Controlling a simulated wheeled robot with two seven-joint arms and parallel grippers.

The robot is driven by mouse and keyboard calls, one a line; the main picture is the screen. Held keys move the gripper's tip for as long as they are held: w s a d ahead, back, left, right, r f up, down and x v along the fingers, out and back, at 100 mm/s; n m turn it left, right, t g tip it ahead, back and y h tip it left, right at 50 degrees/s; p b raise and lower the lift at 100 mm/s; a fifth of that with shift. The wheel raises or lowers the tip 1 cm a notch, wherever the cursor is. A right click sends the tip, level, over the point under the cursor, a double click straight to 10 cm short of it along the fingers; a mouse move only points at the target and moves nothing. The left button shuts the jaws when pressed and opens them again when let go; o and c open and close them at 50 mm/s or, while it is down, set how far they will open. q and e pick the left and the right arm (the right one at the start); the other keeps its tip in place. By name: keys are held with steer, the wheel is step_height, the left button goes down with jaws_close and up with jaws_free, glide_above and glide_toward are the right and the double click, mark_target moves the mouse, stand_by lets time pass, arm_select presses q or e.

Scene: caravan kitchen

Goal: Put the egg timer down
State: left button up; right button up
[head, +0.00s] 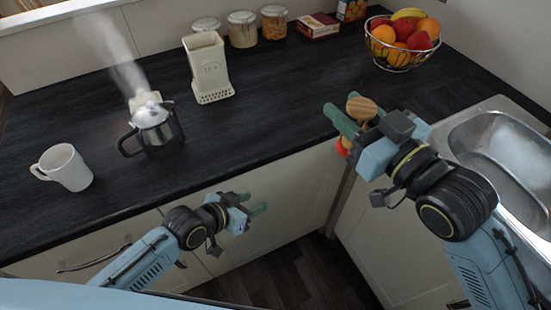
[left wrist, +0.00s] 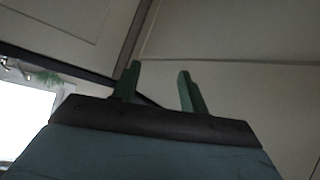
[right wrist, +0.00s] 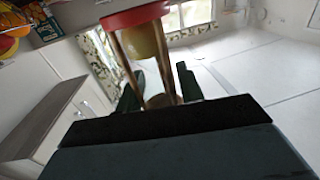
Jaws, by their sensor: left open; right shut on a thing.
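The egg timer is held by my right gripper (head: 349,117). In the head view its round wooden end (head: 361,107) shows between the green fingers, with a bit of red and yellow (head: 343,147) below them. In the right wrist view I see its red end disc (right wrist: 137,18), wooden posts and a yellowish glass (right wrist: 151,48). The gripper is shut on it, near the inner corner of the worktop; its exact height above the surface I cannot tell. My left gripper (head: 251,205) is open and empty in front of the cabinet doors; its fingers also show in the left wrist view (left wrist: 157,88).
A sink (head: 500,150) lies right. The worktop's middle is clear.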

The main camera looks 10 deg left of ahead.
arm_select(q)
steer(key=s+d+r+m+h, duration=0.1)
steer(key=d+r+h, duration=0.1)
steer(key=r, duration=0.5)
steer(key=s+d+r+m+h, duration=0.1)
steer(key=d+r+m, duration=0.15)
steer(key=r, duration=0.45)
steer(key=m+t+h, duration=0.1)
steer(key=m+h, duration=0.2)
steer(key=h, duration=0.2)
glide_toward(344, 139)
steer(key=shift+n, duration=0.25)
steer(key=x, duration=1)
steer(key=shift+w, duration=0.1)
steer(key=c, duration=0.6)
steer(key=shift+c, duration=0.6)
arm_select(e)
steer(key=o, duration=1.1)
steer(key=shift+r, duration=0.1)
